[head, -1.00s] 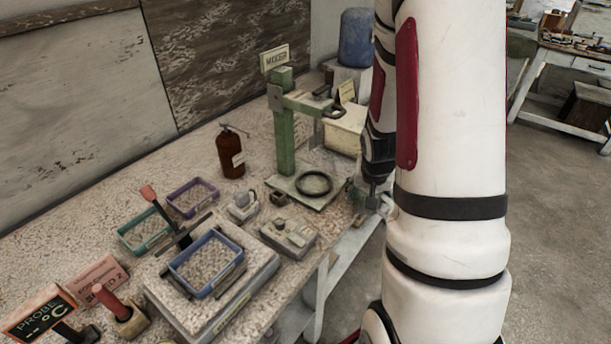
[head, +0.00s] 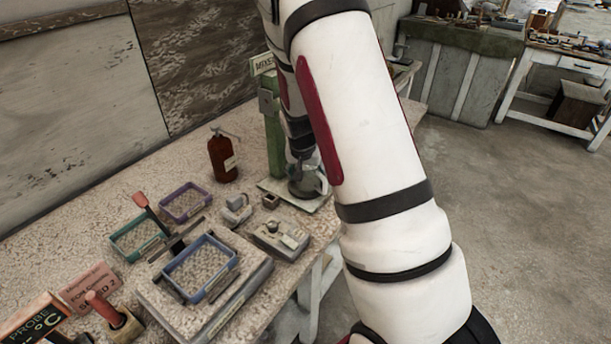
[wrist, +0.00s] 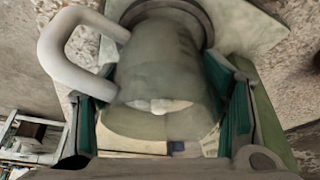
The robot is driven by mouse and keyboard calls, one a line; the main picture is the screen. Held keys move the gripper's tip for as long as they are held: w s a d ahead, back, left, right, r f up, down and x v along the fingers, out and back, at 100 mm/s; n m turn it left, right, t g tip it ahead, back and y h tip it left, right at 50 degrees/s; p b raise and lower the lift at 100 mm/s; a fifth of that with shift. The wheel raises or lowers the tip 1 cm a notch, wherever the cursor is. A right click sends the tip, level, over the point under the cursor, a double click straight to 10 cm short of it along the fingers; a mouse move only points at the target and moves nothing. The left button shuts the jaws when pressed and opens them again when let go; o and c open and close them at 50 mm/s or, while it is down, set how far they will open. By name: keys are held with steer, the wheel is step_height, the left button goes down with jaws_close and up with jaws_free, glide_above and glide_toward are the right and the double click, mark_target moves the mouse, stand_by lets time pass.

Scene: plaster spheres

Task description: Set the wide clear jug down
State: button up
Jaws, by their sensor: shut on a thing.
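The wide clear jug (wrist: 160,70) fills the middle of the wrist view, its thick pale handle (wrist: 62,45) at the left. My gripper (wrist: 162,112) is shut on it, with a green-padded finger on each side. In the head view my gripper (head: 302,158) holds the jug (head: 309,186) over the base plate (head: 276,187) of the green mixer stand (head: 273,135). A dark ring (wrist: 206,22) on the plate shows around the jug's far end. I cannot tell whether the jug touches the plate. My arm hides part of the stand.
A brown bottle (head: 223,158) stands left of the mixer. A small grey device (head: 279,238) sits close in front of the plate. Blue (head: 201,268), purple (head: 185,203) and green (head: 139,238) trays lie farther left. The bench edge is close at the right.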

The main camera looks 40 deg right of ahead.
steer(key=shift+w+a+f, duration=0.1)
steer(key=shift+w+f, duration=0.25)
steer(key=shift+f, duration=0.35)
steer(key=shift+f, duration=0.2)
steer(key=o, duration=1.8)
